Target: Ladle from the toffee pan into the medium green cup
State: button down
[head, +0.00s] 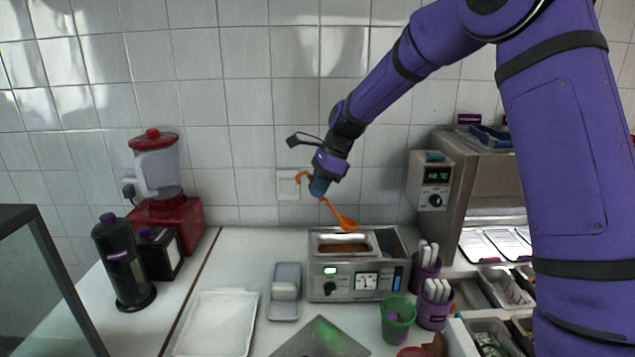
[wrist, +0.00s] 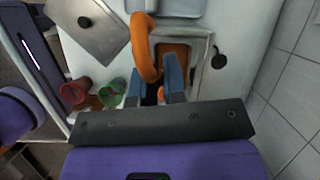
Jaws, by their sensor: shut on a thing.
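My gripper (head: 319,187) is shut on the handle of an orange ladle (head: 346,222), above the warmer. The ladle hangs tilted, its bowl down and to the right, just above the pan; what is in the bowl cannot be seen. In the wrist view the ladle's hooked handle end (wrist: 147,50) rises between the blue fingers (wrist: 153,88). The toffee pan (head: 343,248) is set in the steel warmer and holds orange-brown toffee; it also shows in the wrist view (wrist: 176,55). A green cup (head: 397,318) stands upright at the warmer's front right, also in the wrist view (wrist: 112,94).
Purple cups with white sticks (head: 433,303) stand right of the warmer. A red cup (head: 414,352) is partly cut off at the bottom. A metal lid (wrist: 90,25) lies on the counter. A white tray (head: 217,323) and grey dish (head: 285,291) lie left. The tiled wall is behind.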

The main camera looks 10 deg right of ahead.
jog(key=shift+f, duration=5.05)
jog(key=shift+f+h, duration=1.55)
jog(key=shift+h, duration=0.15)
jog(key=shift+r, duration=0.1)
notch_tip(320, 180, up, 10)
jog(key=h, duration=0.1)
jog(key=shift+a+f, duration=0.2)
jog(key=shift+a, duration=0.15)
